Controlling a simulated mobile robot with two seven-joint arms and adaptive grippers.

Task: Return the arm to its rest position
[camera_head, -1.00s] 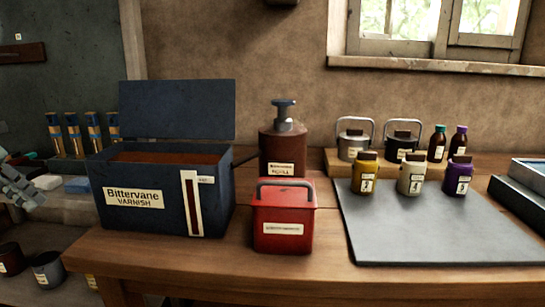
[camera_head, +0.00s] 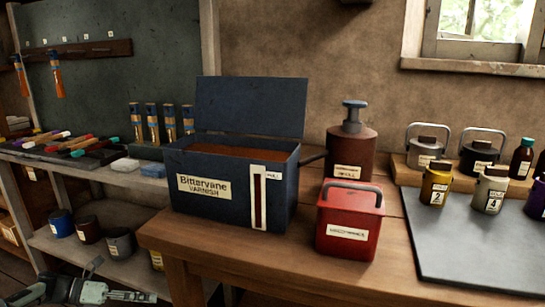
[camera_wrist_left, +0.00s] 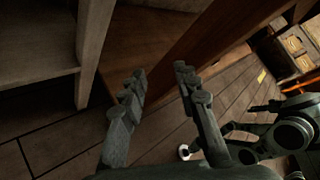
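My left gripper (camera_head: 85,290) is at the bottom left of the head view, low beside the shelf unit and left of the workbench. In the left wrist view its two fingers (camera_wrist_left: 160,72) are spread apart with nothing between them. They point at the side of a wooden piece of furniture, with the plank floor below. The gripper touches nothing that I can see.
The workbench (camera_head: 190,252) holds an open blue varnish box (camera_head: 222,205), a red canister (camera_head: 348,240), a brown pump bottle (camera_head: 352,150) and a grey mat (camera_head: 475,255) by several jars. The shelf unit (camera_head: 85,253) holds cups. Plank floor (camera_wrist_left: 150,150) shows below.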

